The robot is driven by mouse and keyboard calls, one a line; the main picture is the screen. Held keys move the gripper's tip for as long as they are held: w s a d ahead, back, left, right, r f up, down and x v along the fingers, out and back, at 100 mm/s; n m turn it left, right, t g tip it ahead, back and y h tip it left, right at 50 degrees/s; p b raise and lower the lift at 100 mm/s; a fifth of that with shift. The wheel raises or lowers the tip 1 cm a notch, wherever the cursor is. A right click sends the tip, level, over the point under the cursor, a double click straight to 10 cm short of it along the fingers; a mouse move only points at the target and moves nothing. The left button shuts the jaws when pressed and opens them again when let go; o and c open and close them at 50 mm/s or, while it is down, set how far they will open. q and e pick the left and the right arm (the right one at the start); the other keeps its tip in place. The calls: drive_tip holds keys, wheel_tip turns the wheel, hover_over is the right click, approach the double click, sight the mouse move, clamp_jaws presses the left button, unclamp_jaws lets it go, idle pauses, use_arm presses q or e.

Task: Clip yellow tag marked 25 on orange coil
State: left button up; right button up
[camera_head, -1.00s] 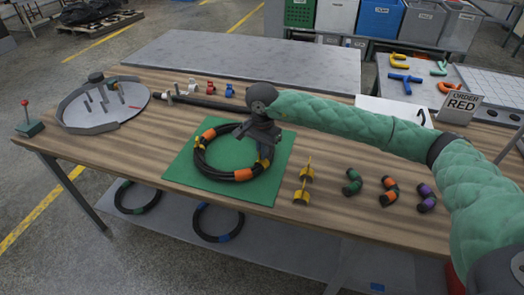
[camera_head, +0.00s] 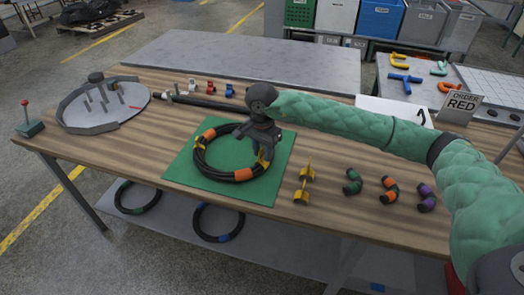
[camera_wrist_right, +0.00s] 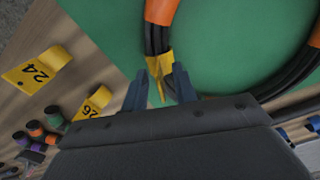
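The coil (camera_head: 200,163) is a black ring with orange bands, lying on a green mat; it shows partly in the wrist view (camera_wrist_right: 290,75). My right gripper (camera_head: 264,150) points down over the coil's right side. In the wrist view its two dark fingers (camera_wrist_right: 161,80) stand apart, with a yellow tag (camera_wrist_right: 160,72) on the black hose between or just beyond the tips. The number on this tag is not readable. Yellow tags marked 24 (camera_wrist_right: 38,70) and 26 (camera_wrist_right: 93,103) lie on the table. My left gripper is not in view.
Green, orange and purple banded pieces (camera_head: 389,191) lie on the table at the right. A round grey fixture with pegs (camera_head: 102,104) stands at the left. An order sign reading RED (camera_head: 461,106) stands at the back right.

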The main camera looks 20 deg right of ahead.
drive_tip(key=shift+r, duration=0.3)
wheel_tip(320, 180, up, 6)
drive_tip(key=shift+f+b, duration=0.15)
drive_tip(key=shift+b, duration=0.7)
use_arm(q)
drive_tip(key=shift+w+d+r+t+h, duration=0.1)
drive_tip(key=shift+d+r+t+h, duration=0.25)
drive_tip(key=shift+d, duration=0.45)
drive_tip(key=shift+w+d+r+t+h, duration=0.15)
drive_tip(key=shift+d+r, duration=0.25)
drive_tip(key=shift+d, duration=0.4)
use_arm(e)
drive_tip(key=shift+r, duration=0.75)
